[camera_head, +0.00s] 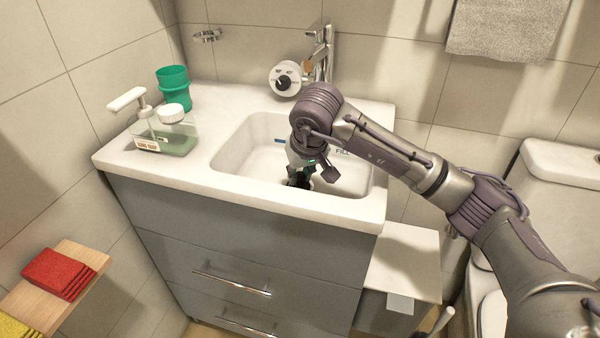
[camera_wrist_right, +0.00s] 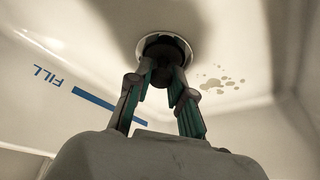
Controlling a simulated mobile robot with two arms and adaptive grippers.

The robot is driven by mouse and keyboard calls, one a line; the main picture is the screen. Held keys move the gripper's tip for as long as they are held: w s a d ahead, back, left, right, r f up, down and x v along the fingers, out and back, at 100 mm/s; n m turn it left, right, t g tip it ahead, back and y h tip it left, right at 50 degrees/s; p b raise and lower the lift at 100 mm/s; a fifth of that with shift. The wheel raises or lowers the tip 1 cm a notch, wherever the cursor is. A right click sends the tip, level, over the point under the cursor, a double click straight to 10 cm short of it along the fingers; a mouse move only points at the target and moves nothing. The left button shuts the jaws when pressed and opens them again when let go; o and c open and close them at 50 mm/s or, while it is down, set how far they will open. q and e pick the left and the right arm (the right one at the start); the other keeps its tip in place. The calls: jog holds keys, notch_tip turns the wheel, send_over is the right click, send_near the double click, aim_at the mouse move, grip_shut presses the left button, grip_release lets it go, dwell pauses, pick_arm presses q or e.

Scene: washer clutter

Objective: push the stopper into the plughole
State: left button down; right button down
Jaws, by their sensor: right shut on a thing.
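My right gripper (camera_head: 300,180) reaches down into the white sink basin (camera_head: 245,158). In the right wrist view its fingers (camera_wrist_right: 163,88) are shut on a dark round stopper (camera_wrist_right: 164,52). The stopper is at the plughole (camera_wrist_right: 187,47), whose pale metal rim shows around it. I cannot tell how deep the stopper sits in the hole. In the head view the arm and gripper hide the stopper and the plughole. My left gripper is not in view.
The tap (camera_head: 322,52) stands behind the basin, beside a white round object (camera_head: 285,77) with a dark centre. Brown spots (camera_wrist_right: 222,84) mark the basin.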

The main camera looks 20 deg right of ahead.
jog(key=c, duration=0.6)
grip_release()
jog(key=shift+o, duration=0.2)
jog(key=shift+r, duration=0.1)
